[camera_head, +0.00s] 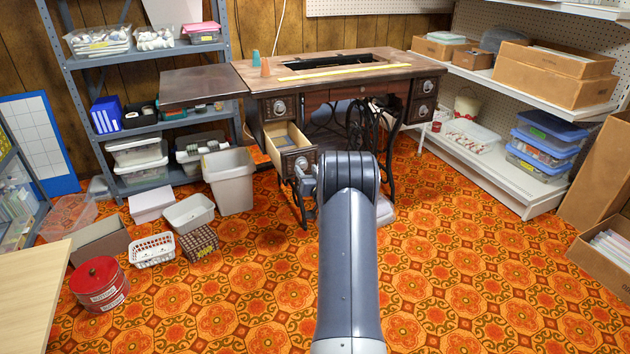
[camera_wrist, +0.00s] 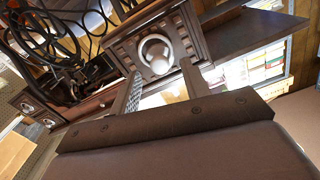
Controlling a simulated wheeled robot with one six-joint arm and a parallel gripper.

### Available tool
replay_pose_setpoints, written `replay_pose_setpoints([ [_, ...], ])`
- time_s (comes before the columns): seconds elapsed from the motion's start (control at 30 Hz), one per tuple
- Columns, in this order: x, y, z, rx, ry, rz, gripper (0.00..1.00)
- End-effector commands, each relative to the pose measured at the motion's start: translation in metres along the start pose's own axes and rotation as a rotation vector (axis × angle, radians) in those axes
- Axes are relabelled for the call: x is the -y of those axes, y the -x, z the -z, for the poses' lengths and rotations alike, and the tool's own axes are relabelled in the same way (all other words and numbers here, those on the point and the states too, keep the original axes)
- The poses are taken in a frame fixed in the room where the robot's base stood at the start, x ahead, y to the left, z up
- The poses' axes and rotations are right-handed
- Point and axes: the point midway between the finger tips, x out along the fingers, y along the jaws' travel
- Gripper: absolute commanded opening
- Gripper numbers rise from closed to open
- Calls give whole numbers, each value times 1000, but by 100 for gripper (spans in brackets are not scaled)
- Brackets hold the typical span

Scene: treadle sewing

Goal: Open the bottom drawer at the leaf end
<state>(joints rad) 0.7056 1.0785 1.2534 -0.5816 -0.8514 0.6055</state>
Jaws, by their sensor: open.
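The treadle sewing table (camera_head: 330,67) stands against the back wall, its dark leaf (camera_head: 203,84) extended at the left end. Below the leaf end, the top drawer (camera_head: 279,107) is closed. The bottom drawer (camera_head: 290,143) stands pulled out, its pale inside and some contents showing. My gripper (camera_wrist: 162,70) is at this drawer's front, its two fingers apart. In the wrist view the carved front (camera_wrist: 128,47) with its round metal pull (camera_wrist: 156,54) lies just beyond the fingertips, the pull lined up between them. Contact cannot be told. In the head view my wrist hides the fingers.
Dark iron legs (camera_head: 365,130) stand right of the drawer. A grey-white bin (camera_head: 231,183), white boxes and baskets, and a red tin (camera_head: 99,285) are on the floor at left. Shelves line both sides. The patterned floor (camera_head: 470,260) at right front is clear.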

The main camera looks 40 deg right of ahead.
Motion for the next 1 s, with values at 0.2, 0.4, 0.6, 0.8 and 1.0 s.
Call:
replay_pose_setpoints([
  [0.2, 0, 40, 3, 2, -1, -3, 44],
  [0.4, 0, 72, 2, 2, -1, -3, 44],
  [0.6, 0, 88, 1, 0, 0, -2, 44],
  [0.8, 0, 91, 0, 0, 0, -1, 44],
  [1.0, 0, 91, 0, 0, 0, -1, 44],
])
